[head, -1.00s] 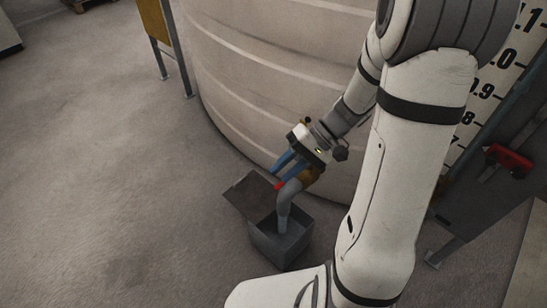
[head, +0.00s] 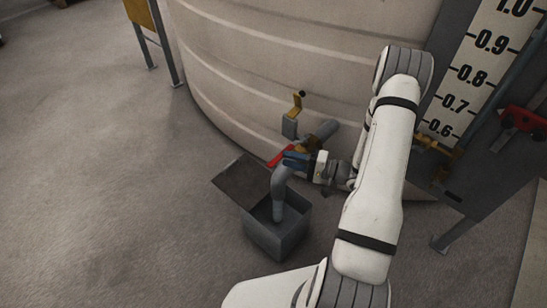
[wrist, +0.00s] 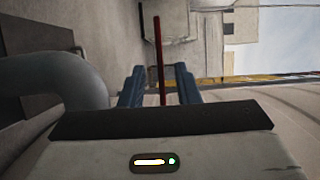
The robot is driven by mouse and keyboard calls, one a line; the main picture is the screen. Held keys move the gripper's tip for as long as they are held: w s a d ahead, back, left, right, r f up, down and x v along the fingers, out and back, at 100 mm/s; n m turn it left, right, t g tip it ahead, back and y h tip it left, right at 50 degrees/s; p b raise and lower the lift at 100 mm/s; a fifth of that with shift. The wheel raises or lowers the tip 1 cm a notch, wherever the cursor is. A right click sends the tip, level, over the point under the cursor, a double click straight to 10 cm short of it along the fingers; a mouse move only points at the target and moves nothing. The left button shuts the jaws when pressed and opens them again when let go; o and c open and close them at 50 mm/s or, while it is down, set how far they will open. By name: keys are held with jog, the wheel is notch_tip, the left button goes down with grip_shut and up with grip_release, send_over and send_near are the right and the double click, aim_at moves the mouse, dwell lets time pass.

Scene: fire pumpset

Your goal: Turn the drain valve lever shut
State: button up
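The red drain valve lever (head: 279,156) shows in the head view at the low outlet of the tank, by a brass valve body (head: 310,143). In the wrist view the lever (wrist: 159,55) is a thin red bar seen nearly upright in the picture. My gripper (head: 288,159) has blue fingers and is at the lever from the right. In the wrist view the fingers (wrist: 160,72) are apart, one on each side of the lever, with a visible gap on both sides. The fingers hide part of the lever and valve in the head view.
A grey drain pipe (head: 279,190) bends down into an open grey box (head: 279,242) with its lid tilted back. A yellow-handled fitting (head: 296,104) stands above the valve on the big pale tank (head: 280,50). A level scale (head: 470,75) is at right.

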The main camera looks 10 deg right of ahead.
jog(key=x, duration=0.5)
jog(key=shift+w+a+b, duration=0.15)
jog(key=shift+a+b, duration=0.2)
jog(key=shift+b, duration=0.05)
jog(key=shift+c, duration=0.2)
grip_shut()
